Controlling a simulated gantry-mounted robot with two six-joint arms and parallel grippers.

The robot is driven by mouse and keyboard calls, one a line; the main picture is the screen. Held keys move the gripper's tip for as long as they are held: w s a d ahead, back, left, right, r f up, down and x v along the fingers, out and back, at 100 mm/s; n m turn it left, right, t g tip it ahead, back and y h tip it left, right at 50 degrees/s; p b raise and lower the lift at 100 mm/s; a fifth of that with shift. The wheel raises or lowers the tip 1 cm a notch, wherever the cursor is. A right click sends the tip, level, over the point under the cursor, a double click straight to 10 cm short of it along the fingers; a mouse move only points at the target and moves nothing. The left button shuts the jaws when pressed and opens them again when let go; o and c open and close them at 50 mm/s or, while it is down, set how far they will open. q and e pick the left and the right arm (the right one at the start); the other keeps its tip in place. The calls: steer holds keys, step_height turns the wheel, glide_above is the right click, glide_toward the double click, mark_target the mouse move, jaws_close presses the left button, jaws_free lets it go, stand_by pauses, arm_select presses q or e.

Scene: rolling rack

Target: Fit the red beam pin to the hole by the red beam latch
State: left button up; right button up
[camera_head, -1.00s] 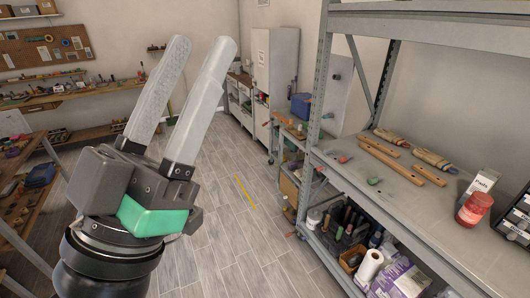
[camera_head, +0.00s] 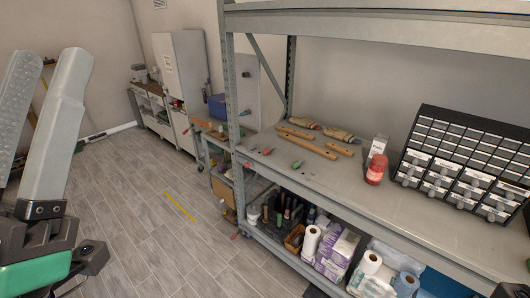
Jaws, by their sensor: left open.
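A small red piece (camera_head: 267,151) lies on the rack's middle shelf (camera_head: 330,172) near the left post; it may be the red beam pin. Another small red piece (camera_head: 248,165) shows at the shelf's front beam by the post, and may be the red beam latch. The pin hole is too small to make out. My left gripper (camera_head: 48,56) is open and empty at the far left, pointing up, well away from the rack.
A green piece (camera_head: 297,164), wooden bars (camera_head: 306,144), brushes (camera_head: 341,135), a red jar (camera_head: 375,174) and a drawer organizer (camera_head: 465,165) are on the shelf. Bottles and paper rolls (camera_head: 311,240) fill the level below.

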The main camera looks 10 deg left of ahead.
arm_select(q)
steer(key=shift+o, duration=0.3)
steer(key=o, duration=0.3)
steer(key=shift+o, duration=0.2)
